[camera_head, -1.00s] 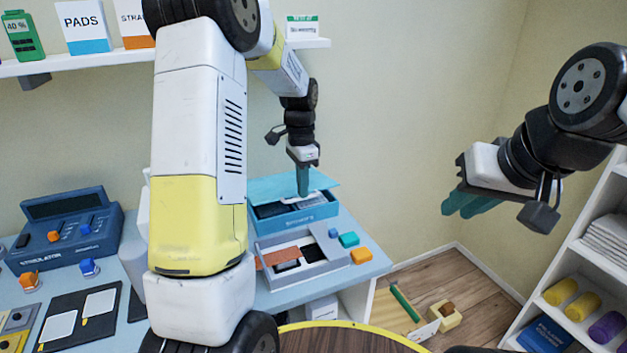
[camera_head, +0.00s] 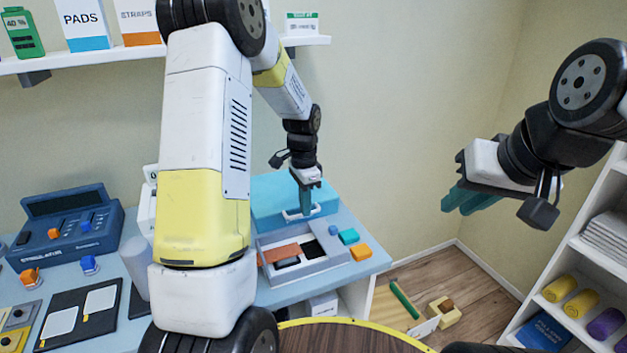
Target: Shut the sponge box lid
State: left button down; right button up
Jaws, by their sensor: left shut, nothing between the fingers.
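The sponge box is the teal box at the back of the blue-grey table. Its teal lid (camera_head: 272,196) lies down over the opening, and the contents are hidden. A white handle (camera_head: 292,216) shows at the lid's front. My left gripper (camera_head: 305,210) is shut and empty, pointing down at the front of the lid by the handle. I cannot tell whether the fingertips press on it or whether a small gap remains under the lid. My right gripper (camera_head: 462,201) hangs in the air to the right, far from the box; its finger gap is unclear.
A grey tray (camera_head: 325,264) with an orange block stands just in front of the box. Teal (camera_head: 349,236) and orange (camera_head: 361,252) blocks lie to its right. A blue stimulator (camera_head: 68,228) is at the left. A wall shelf (camera_head: 110,58) hangs above; a white rack (camera_head: 590,256) stands right.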

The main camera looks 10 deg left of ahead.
pick_arm(q)
notch_tip(320, 180, up, 14)
jog(key=s+d, duration=0.1)
jog(key=s, duration=0.1)
jog(key=s+r+n+t+h, duration=0.1)
jog(key=s+r+n+t, duration=0.2)
jog(key=s, duration=0.7)
jog(key=s+r+n+t+h, duration=0.1)
jog(key=s+r+n+t, duration=0.2)
jog(key=s+n, duration=0.4)
jog(key=s+r, duration=0.1)
jog(key=s, duration=0.3)
jog(key=shift+s+a+r+n+t, duration=0.3)
jog(key=shift+r, duration=0.1)
